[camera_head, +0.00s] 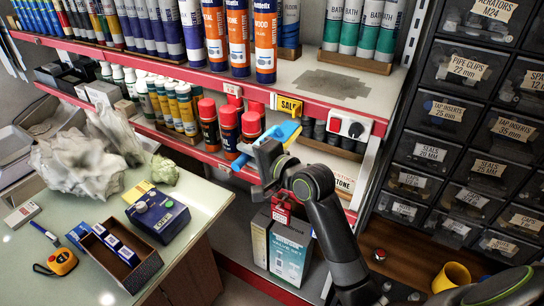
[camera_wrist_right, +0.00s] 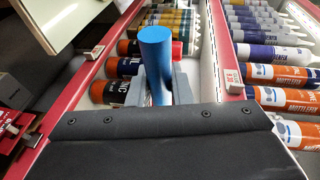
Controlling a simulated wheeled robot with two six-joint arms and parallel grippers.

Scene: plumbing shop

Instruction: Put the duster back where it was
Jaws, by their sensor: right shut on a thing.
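The duster (camera_head: 284,132) is light blue and shows in the head view in front of the lower red-edged shelf. My right gripper (camera_head: 262,152) is shut on it. A blue end of the duster (camera_head: 240,162) sticks out to the left of the gripper, beside the red-capped cans. In the right wrist view the duster's blue cylindrical handle (camera_wrist_right: 155,50) stands up between the grey fingers of my right gripper (camera_wrist_right: 158,92). Part of the duster is hidden by the gripper. My left gripper is not in view.
Red-capped cans (camera_head: 229,125) stand close left of the gripper. A bare dark grey patch (camera_head: 333,84) lies on the upper shelf, between orange cartridges (camera_head: 265,42) and green tubes (camera_head: 353,28). A drawer rack (camera_head: 443,110) stands right. The worktable (camera_head: 95,225) at left holds several items.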

